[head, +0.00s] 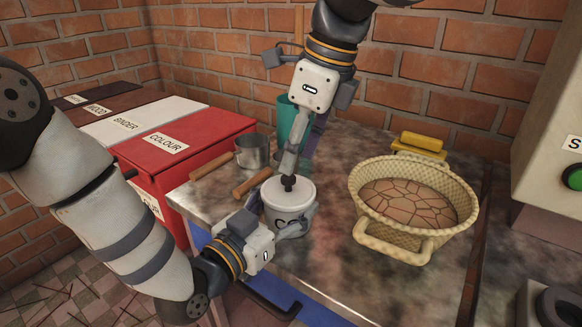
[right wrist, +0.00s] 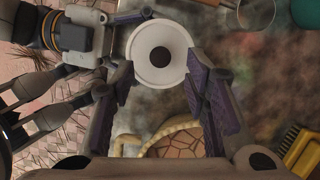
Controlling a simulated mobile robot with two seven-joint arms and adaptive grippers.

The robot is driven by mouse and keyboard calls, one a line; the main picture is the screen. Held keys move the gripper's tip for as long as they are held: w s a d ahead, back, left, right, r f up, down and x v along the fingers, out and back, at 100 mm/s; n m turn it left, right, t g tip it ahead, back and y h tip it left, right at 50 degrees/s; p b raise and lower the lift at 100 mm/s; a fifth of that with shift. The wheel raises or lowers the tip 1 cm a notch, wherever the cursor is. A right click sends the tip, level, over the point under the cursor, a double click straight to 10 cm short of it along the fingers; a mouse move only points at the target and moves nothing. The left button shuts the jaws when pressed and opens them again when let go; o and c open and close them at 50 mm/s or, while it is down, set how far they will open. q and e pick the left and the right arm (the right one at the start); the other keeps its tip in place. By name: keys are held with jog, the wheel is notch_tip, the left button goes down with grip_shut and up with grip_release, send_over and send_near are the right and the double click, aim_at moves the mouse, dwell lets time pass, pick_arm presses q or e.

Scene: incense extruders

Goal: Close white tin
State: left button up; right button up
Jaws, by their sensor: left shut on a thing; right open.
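The white tin (head: 287,222) stands on the worktop with its round white lid (head: 300,194) on top; the lid has a dark knob (head: 288,183). I cannot tell whether the lid is fully seated. My left gripper (head: 277,215) is shut on the tin's side from the lower left. My right gripper (head: 296,168) comes down from above, open, with its fingertips close to the knob. In the right wrist view the lid (right wrist: 141,44) and its knob (right wrist: 160,57) lie just past the spread fingers (right wrist: 160,78), with nothing between them.
A woven basket (head: 422,238) stands right of the tin, with a yellow brush (head: 421,142) behind it. A metal cup (head: 252,152), wooden handles (head: 252,182) and a teal cup (head: 287,117) are behind the tin. A red box (head: 205,145) stands at left.

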jog(key=v, duration=0.7)
jog(key=shift+r, duration=0.15)
pick_arm(q)
jog(key=o, duration=1.7)
jog(key=shift+o, duration=0.2)
jog(key=v, duration=1.2)
